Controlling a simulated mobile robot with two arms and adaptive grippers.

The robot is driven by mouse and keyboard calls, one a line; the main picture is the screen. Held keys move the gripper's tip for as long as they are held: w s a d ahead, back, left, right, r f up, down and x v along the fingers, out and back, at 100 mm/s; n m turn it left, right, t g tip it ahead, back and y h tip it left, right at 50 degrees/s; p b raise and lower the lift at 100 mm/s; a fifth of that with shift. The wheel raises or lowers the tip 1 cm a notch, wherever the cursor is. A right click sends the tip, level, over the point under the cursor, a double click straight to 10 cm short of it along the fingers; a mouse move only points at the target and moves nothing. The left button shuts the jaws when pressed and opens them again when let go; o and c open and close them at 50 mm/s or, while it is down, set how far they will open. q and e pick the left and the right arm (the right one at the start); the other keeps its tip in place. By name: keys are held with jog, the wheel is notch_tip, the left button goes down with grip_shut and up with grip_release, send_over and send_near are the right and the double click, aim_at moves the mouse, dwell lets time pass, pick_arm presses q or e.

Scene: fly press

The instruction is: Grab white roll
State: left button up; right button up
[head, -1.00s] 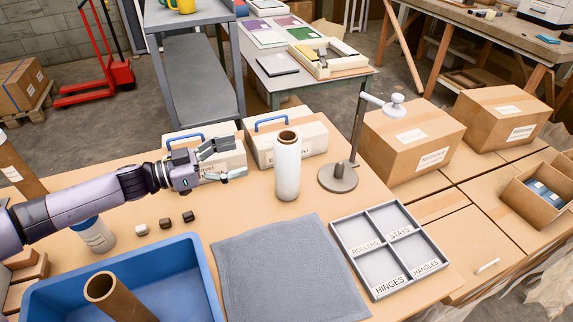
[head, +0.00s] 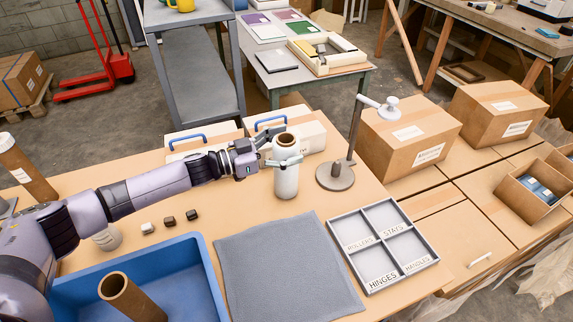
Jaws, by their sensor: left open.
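The white roll (head: 286,181) stands upright on the wooden table, with a brown core showing at its top. My left gripper (head: 284,150) is at the upper part of the roll, its fingers open around it. One finger crosses the near side of the roll just below the top; the other is at the far side, partly hidden. I cannot tell whether the fingers touch it. My right gripper is not in view.
A metal stand (head: 335,175) is close to the right of the roll. White boxes with blue handles (head: 313,133) stand behind it. A grey mat (head: 288,268), a divided tray (head: 383,246) and a blue bin (head: 205,272) lie in front.

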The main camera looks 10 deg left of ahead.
pick_arm(q)
jog(key=shift+a, duration=0.1)
jog(key=shift+c, duration=0.6)
grip_shut()
jog(key=shift+r, duration=0.15)
dwell(0.4)
